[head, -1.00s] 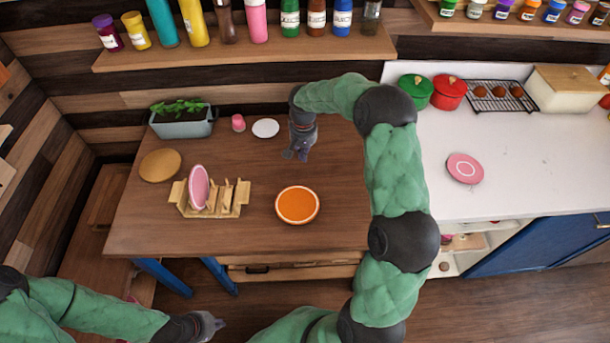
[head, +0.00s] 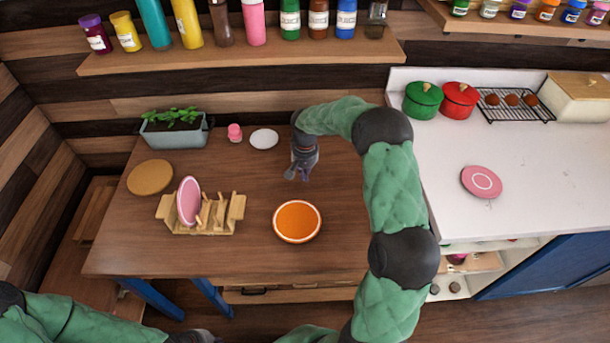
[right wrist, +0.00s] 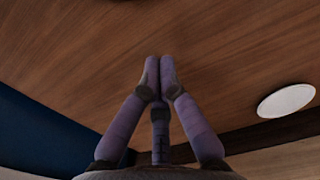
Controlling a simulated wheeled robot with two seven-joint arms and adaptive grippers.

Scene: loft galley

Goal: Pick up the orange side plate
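The orange side plate (head: 297,221), with a pale rim, lies flat on the wooden table (head: 150,240) in the head view. My right gripper (head: 297,176) hangs behind the plate, towards the wall, apart from it. In the right wrist view its fingertips (right wrist: 159,62) are together with nothing between them. The orange plate cannot be made out in the right wrist view. My left gripper (head: 200,337) shows only partly at the bottom edge of the head view, off the table; its fingers are cut off.
A wooden rack (head: 225,215) holding an upright pink plate (head: 189,200) stands left of the orange plate. A round tan board (head: 150,177), planter (head: 175,135), pink jar (head: 234,132) and white disc (head: 264,139) are on the table. A pink plate (head: 482,182) lies on the white counter (head: 450,150).

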